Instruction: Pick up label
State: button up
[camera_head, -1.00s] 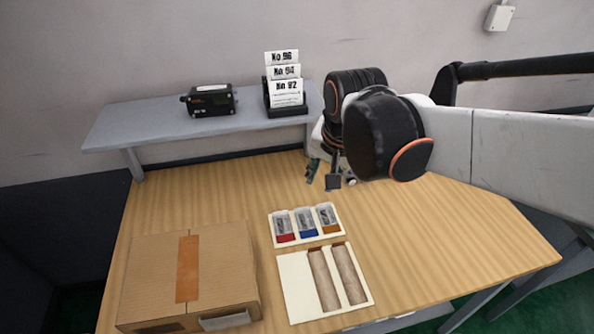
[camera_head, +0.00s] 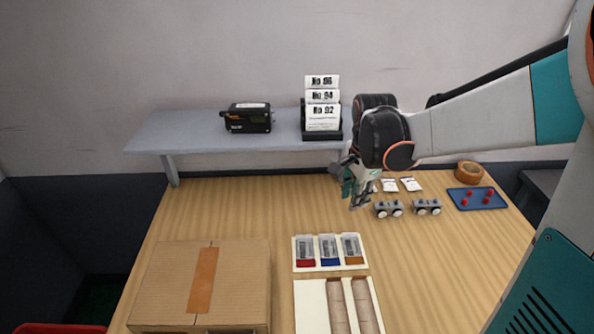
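Several white labels stand in stepped rows in a black holder (camera_head: 322,135) on the grey shelf. The front label (camera_head: 322,117) reads No 92. Behind it are the No 94 label (camera_head: 322,97) and the No 96 label (camera_head: 322,81). My gripper (camera_head: 357,196) points down over the back of the wooden table, below and to the right of the holder. Its fingers look apart, with nothing seen between them. It does not touch the labels.
A black device (camera_head: 248,118) sits left on the shelf (camera_head: 190,135). Two gauge-like grey parts (camera_head: 388,208), white packets (camera_head: 390,185), a blue tray (camera_head: 477,199) and a tape roll (camera_head: 469,172) lie right. A cardboard box (camera_head: 170,285) and white trays (camera_head: 330,268) are in front.

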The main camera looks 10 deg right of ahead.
notch_tip(320, 180, down, 4)
jog(key=w+d+m+g, duration=0.1)
jog(key=w+d+m, duration=0.1)
jog(key=m, duration=0.1)
jog(key=b, duration=0.3)
send_over(350, 238)
jog(key=shift+m, duration=0.3)
notch_tip(350, 238, down, 10)
jog(key=shift+r, duration=0.15)
jog(key=shift+w+d+f+b, duration=0.15)
jog(key=shift+f+b, duration=1.15)
jog(key=shift+f, duration=1.35)
jog(key=shift+r, duration=0.1)
jog(key=shift+c, duration=0.6)
grip_shut()
